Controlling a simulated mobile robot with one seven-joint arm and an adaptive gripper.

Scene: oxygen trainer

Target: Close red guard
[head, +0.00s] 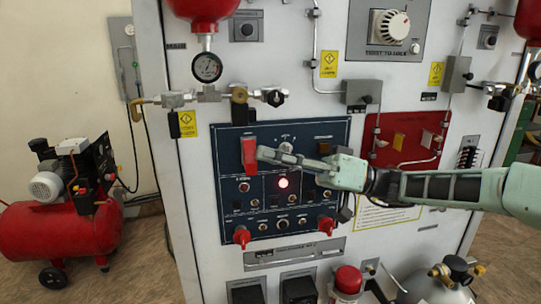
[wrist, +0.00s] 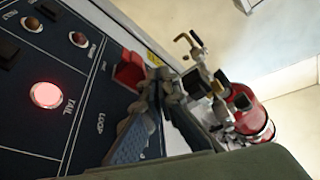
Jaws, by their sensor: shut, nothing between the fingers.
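The red guard (head: 248,150) is a small upright red flap at the upper left of the dark blue control panel (head: 225,137). In the wrist view the red guard (wrist: 128,72) shows beyond my fingers, partly hidden by them. I cannot tell clearly how far it is tilted. My gripper (head: 264,154) is shut and empty, with its fingertips just right of the guard in the head view. In the wrist view my gripper (wrist: 158,82) has its tips close beside the guard; whether they touch it I cannot tell.
A lit red lamp (head: 283,183) glows on the panel below my fingers. Red knobs (head: 241,236) stick out along its lower edge. A gauge (head: 207,67) and a brass valve (head: 239,95) protrude above. A red compressor (head: 62,228) stands on the floor at left.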

